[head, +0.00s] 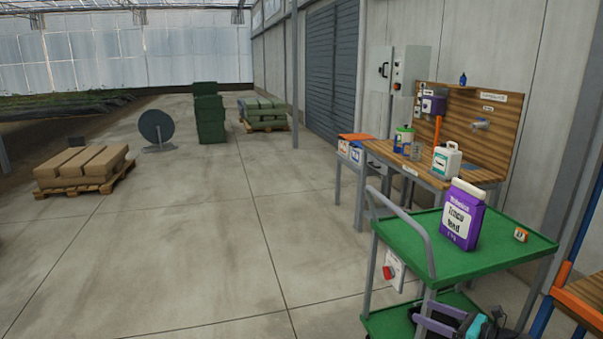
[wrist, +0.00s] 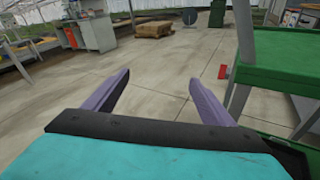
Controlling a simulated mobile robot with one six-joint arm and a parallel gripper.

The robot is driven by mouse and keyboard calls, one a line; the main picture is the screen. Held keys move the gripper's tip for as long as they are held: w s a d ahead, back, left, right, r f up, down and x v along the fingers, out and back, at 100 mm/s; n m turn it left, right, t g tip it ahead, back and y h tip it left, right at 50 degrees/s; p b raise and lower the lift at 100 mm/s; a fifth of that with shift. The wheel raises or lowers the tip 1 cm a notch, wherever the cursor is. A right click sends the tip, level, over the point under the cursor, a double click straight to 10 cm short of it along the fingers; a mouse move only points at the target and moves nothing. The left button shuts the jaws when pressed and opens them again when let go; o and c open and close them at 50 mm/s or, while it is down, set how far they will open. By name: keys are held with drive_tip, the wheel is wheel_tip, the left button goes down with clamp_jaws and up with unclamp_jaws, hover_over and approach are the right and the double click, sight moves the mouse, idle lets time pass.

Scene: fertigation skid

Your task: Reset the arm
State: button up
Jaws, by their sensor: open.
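My gripper (wrist: 156,92) shows in the wrist view with its two purple fingers spread apart and nothing between them. Beyond the fingers is bare concrete floor. In the head view my gripper (head: 447,318) is low at the bottom right, in front of the green cart (head: 405,232) and below its top shelf. Its fingertips point left there, and part of it is cut off by the frame edge. The cart also stands at the right of the wrist view (wrist: 285,62), close to the right finger.
A pallet of sacks (head: 85,168) and a hose reel (head: 157,129) stand left. The middle floor is clear.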

drive_tip(key=s+a+f+n+g, duration=0.2)
drive_tip(key=s+a+f+g, duration=0.1)
drive_tip(key=a+f, duration=0.5)
drive_tip(key=s+a+f+n+g, duration=0.25)
drive_tip(key=a+f, duration=0.35)
drive_tip(key=a, duration=0.4)
drive_tip(key=s+a+f+n+g, duration=0.2)
drive_tip(key=s+a+f+g, duration=0.2)
drive_tip(key=a+f, duration=0.45)
drive_tip(key=s+a+f+n+g+h, duration=0.1)
drive_tip(key=s+a+f+n+g, duration=0.15)
drive_tip(key=s+a+f, duration=0.35)
drive_tip(key=s+a+f+n+g+h, duration=0.2)
drive_tip(key=s+f+n, duration=0.2)
drive_tip(key=s, duration=0.4)
drive_tip(key=s+f+n+g+h, duration=0.3)
drive_tip(key=s+f+n, duration=0.2)
drive_tip(key=s, duration=0.5)
drive_tip(key=s+d+f+n+h, duration=0.2)
drive_tip(key=s+d+n+h, duration=0.2)
drive_tip(key=d+n, duration=0.6)
drive_tip(key=shift+d+n+h, duration=0.25)
drive_tip(key=shift+n+h, duration=0.45)
drive_tip(key=shift+n, duration=0.2)
drive_tip(key=shift+f, duration=0.1)
